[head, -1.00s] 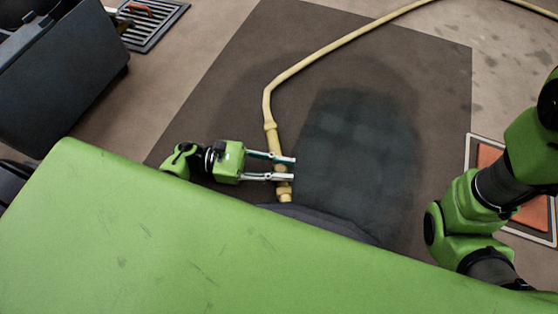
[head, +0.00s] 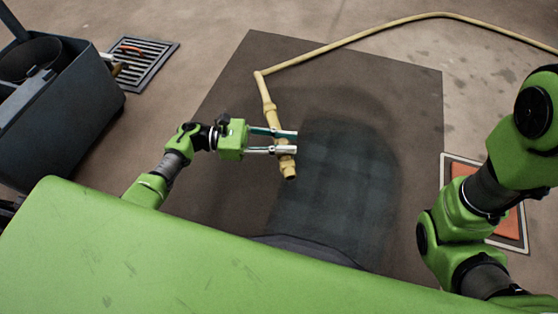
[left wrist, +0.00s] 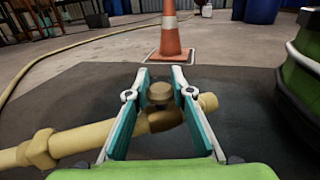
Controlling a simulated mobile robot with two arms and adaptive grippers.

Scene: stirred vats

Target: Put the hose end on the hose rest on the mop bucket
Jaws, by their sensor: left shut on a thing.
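My left gripper (head: 288,142) is shut on the yellow hose (head: 268,103), with its fingers across the hose just behind the hose end (head: 289,171). The brass-coloured hose end points toward my green base in the head view. In the left wrist view the hose end (left wrist: 207,102) sticks out to the right of the teal fingers (left wrist: 157,95). The dark grey mop bucket (head: 70,125) stands at the left in the head view, well apart from the gripper. I cannot clearly make out its hose rest. My right arm shows at the right, but its gripper is out of view.
A floor grate (head: 150,62) lies beside the bucket, with an orange-handled thing (head: 130,48) over it. The hose runs back across the dark mat (head: 235,100). An orange cone (left wrist: 170,40) stands ahead in the left wrist view. The floor between gripper and bucket looks clear.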

